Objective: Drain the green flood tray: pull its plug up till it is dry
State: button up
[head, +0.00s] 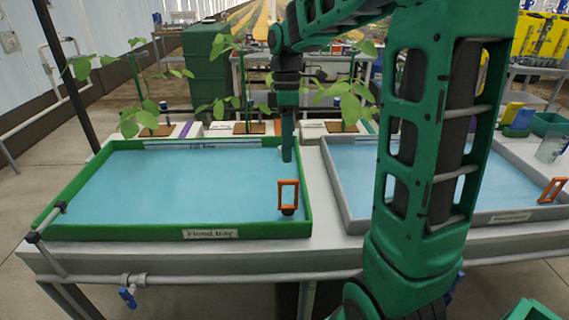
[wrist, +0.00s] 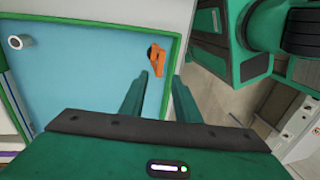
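The green flood tray (head: 122,239) stands on the bench at the left in the head view, full of blue water; its green rim also shows in the wrist view (wrist: 174,62). Its plug has an orange loop handle (head: 288,196) above a dark base at the tray's front right corner. In the wrist view the orange handle (wrist: 157,59) lies just beyond my fingertips. My gripper (head: 287,158) points down over the tray's right side, behind the handle and apart from it. In the wrist view my gripper (wrist: 160,76) has its two fingers spread with nothing between them.
A grey tray (head: 345,205) of water with its own orange handle (head: 552,190) stands to the right, partly behind my arm. Potted plants (head: 150,115) line the back of the bench. A pipe with a blue valve (head: 127,297) runs below the front edge.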

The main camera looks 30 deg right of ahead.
jog(key=shift+w+d+r, duration=0.1)
jog(key=shift+w+r, duration=0.1)
jog(key=shift+r, duration=0.8)
jog(key=shift+w+d+r, duration=0.1)
jog(key=shift+w+r, duration=0.05)
jog(key=shift+r, duration=0.85)
jog(key=s+d+f+m, duration=0.1)
jog(key=s+f+m, duration=0.2)
jog(key=s+m, duration=0.3)
jog(key=s+d+f+m+t, duration=0.1)
jog(key=s+d+f+m, duration=0.1)
jog(key=s+m, duration=0.4)
jog(key=s+d+f+m+t, duration=0.1)
jog(key=s+f+m, duration=0.3)
jog(key=s, duration=0.9)
jog(key=m, duration=0.2)
jog(key=shift+d+f+m+h, duration=0.25)
jog(key=shift+f+m+h, duration=0.05)
jog(key=shift+h, duration=0.1)
jog(key=shift+w+f, duration=0.25)
jog(key=shift+w, duration=0.4)
